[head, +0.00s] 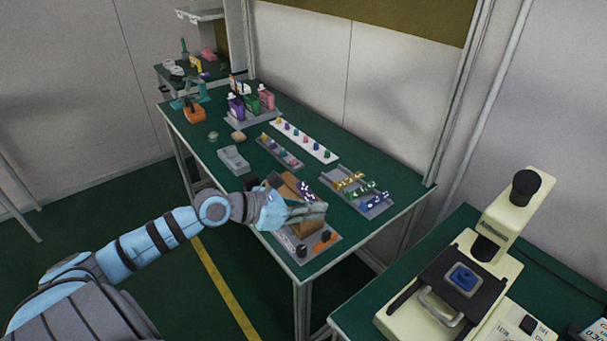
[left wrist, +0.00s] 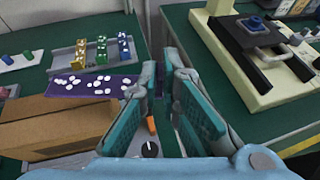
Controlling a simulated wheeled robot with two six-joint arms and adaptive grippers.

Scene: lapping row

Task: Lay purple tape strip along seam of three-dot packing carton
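The brown packing carton (head: 308,224) stands near the front end of the long green table. In the left wrist view, the carton (left wrist: 50,112) fills the lower left. A purple piece with white dots (head: 306,190) lies at its far side; it also shows in the left wrist view (left wrist: 90,86). I cannot tell whether it is the tape strip. My left gripper (head: 288,209) is beside the carton and hides part of it. In the left wrist view its teal fingers (left wrist: 163,92) stand apart, with a narrow gap; a dark patch shows by the right finger. My right gripper is out of view.
A grey tray (head: 367,206) with yellow, green and blue pieces lies behind the carton. A grey block (head: 233,160) and a white strip of coloured knobs (head: 306,139) lie farther back. A cream press (head: 460,270) stands on the table at right.

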